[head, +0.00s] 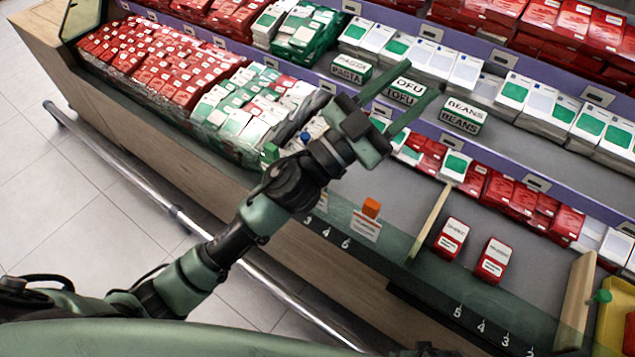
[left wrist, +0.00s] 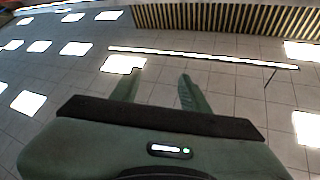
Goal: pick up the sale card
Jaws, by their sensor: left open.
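A small white card with reddish print (head: 365,226), which looks like the sale card, stands at the front edge of the shelf in the head view. An orange block (head: 371,207) sits right at its top edge; I cannot tell whether they are one piece. My left gripper (head: 425,77) is open and empty, raised above and beyond the card, in front of the shelf boxes. The left wrist view shows its two spread fingers (left wrist: 160,76) with nothing between them, and no card. My right gripper is not in view.
Red boxes (head: 150,60) and green-white boxes (head: 240,110) fill the bin at left. Labelled boxes, including BEANS (head: 461,115), stand on the tiers behind. Two red-white boxes (head: 451,239) stand right of a wooden divider (head: 428,222). A yellow bin (head: 612,320) is at far right.

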